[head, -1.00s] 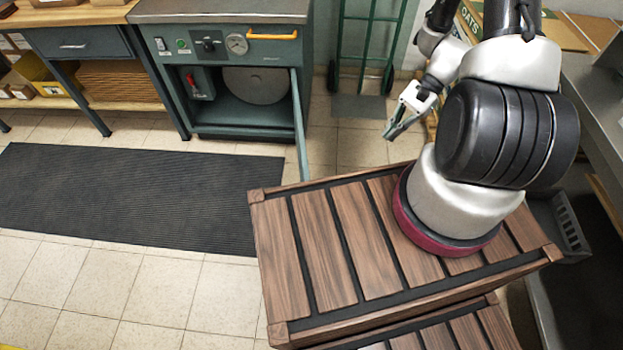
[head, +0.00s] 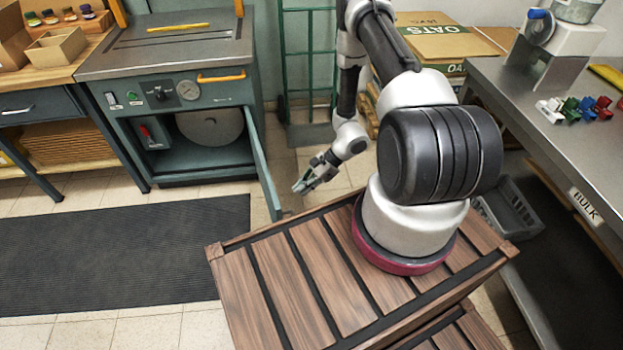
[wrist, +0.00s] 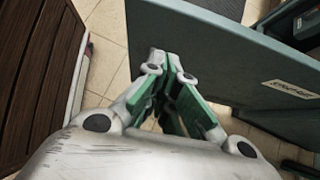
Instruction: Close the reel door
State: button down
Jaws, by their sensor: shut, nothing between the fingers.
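The reel door (head: 263,163) is a teal panel hinged at the right side of the machine's lower bay. It stands wide open, pointing out toward me. The bay (head: 180,158) holds a grey reel (head: 210,126). My gripper (head: 301,189) is shut and empty, just right of the door, on its outer side. In the wrist view the door (wrist: 235,60) spans the upper right, with a small label on it. My gripper's green fingers (wrist: 168,70) are together in front of it; I cannot tell whether they touch it.
A black mat (head: 120,255) lies on the floor before the machine. A green hand truck (head: 308,75) stands behind my gripper, with an oats box (head: 432,45) to its right. A steel bench (head: 560,140) runs along the right.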

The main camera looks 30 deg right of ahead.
jog(key=shift+w+a+f, duration=0.1)
jog(key=shift+a+f, duration=0.1)
jog(key=shift+a, duration=0.65)
jog(key=shift+w+a+f, duration=0.1)
jog(key=shift+a+f, duration=0.05)
jog(key=shift+a, duration=0.75)
jog(key=shift+w+a+f, duration=0.1)
jog(key=shift+a+f, duration=0.1)
jog(key=shift+a, duration=0.65)
